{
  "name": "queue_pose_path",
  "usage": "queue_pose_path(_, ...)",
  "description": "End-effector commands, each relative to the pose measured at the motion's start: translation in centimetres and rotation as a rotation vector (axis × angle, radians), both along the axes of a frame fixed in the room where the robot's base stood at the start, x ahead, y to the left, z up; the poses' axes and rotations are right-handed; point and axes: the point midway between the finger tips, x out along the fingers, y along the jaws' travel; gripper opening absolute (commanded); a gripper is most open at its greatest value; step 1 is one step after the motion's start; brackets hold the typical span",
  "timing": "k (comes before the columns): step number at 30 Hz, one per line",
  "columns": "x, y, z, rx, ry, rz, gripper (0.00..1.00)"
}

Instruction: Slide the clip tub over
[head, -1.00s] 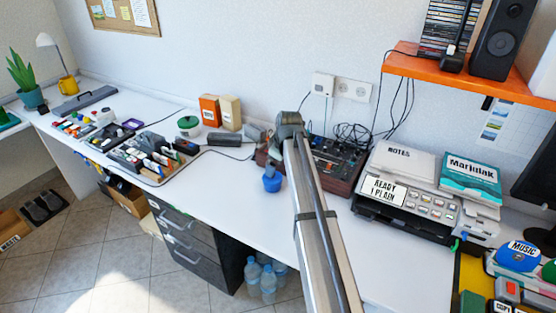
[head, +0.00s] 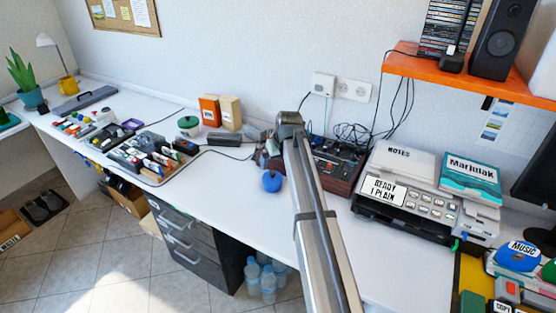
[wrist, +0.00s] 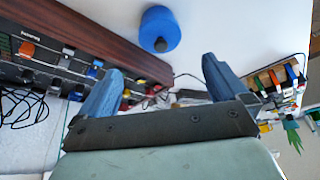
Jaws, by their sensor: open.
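The blue tub (head: 272,182), which looks like the clip tub, is on the white desk in front of the dark mixer. In the wrist view the tub (wrist: 160,30) is a round blue shape with a dark knob-like part at its near side. No clips show, and I cannot tell whether it stands upright or lies tipped. My gripper (wrist: 162,66) is open, with its two blue fingers spread apart and nothing between them. The tub is just beyond the fingertips, roughly in line with the gap. In the head view the gripper is mostly hidden behind my arm.
The wood-sided mixer (head: 335,166) is close beside the gripper, with loose cables behind it. A printer (head: 405,202) stands to the right. A tray of small items (head: 150,155) and a green-lidded tub (head: 188,126) are to the left. The desk in front is clear.

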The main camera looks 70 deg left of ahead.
Motion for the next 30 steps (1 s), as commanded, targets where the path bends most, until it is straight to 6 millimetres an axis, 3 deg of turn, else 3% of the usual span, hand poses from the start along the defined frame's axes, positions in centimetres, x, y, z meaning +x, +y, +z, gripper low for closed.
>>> queue_pose_path(8,-0.1,0.8,-1.7,-0.001,-0.001,0.001,1.0)
queue_pose_path(21,-0.5,3.5,-8.2,-0.001,-0.001,0.002,1.0)
queue_pose_path(30,-0.7,4.8,-11.6,-0.001,-0.001,0.002,1.0)
